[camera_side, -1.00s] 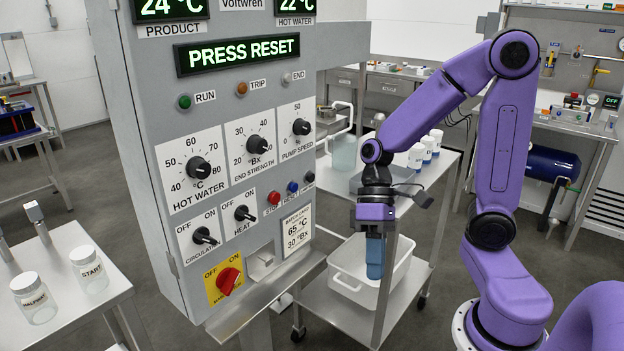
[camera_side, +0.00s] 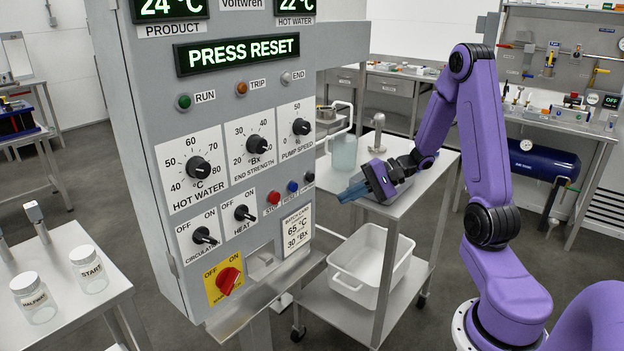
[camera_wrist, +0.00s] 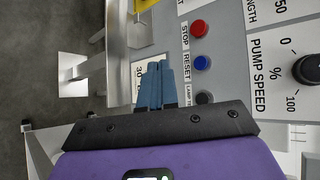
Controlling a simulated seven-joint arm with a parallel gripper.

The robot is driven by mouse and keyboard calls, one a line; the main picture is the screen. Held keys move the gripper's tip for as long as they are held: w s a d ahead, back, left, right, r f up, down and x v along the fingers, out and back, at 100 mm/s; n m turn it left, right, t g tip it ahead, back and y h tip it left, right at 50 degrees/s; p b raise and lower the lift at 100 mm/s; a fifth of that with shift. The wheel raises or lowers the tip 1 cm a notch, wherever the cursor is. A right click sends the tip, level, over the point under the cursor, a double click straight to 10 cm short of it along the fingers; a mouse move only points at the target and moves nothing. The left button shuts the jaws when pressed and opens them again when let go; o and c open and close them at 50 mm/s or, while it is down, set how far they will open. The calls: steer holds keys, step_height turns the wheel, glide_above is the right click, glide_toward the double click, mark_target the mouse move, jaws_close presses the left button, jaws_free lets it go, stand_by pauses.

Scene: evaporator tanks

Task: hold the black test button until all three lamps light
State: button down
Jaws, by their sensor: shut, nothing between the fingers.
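The black test button (camera_side: 309,177) is at the right end of the button row on the grey panel, beside the blue reset button (camera_side: 292,187) and red stop button (camera_side: 273,198). The wrist view also shows the black button (camera_wrist: 204,97), partly covered by my gripper's body. The green RUN lamp (camera_side: 184,101), amber TRIP lamp (camera_side: 242,89) and white END lamp (camera_side: 286,78) look unlit. My gripper (camera_side: 342,197) is shut and empty, its blue fingers pointing left toward the panel, apart from the button. Its fingertips (camera_wrist: 158,66) also show in the wrist view.
The panel display (camera_side: 238,54) reads PRESS RESET. Dials and switches surround the buttons, with a red rotary switch (camera_side: 229,280) below. A steel cart (camera_side: 428,172) stands under my gripper, with a white tub (camera_side: 345,285) on its lower shelf. A clear jug (camera_side: 344,150) stands behind.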

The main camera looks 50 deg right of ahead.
steer(key=d, duration=0.1)
steer(key=d+m, duration=0.1)
steer(key=d+t+h, duration=0.1)
steer(key=shift+w+d+f+m, duration=0.15)
steer(key=shift+w+d+m, duration=0.05)
steer(key=shift+w+m, duration=0.1)
glide_toward(310, 178)
steer(key=w+a+f, duration=0.2)
steer(key=a+f, duration=0.2)
steer(key=shift+w, duration=0.2)
steer(key=shift+a, duration=0.15)
stand_by(1.9)
steer(key=shift+w, duration=0.4)
steer(key=shift+w, duration=0.4)
stand_by(0.7)
steer(key=shift+s, duration=0.1)
stand_by(0.3)
steer(key=shift+s, duration=0.7)
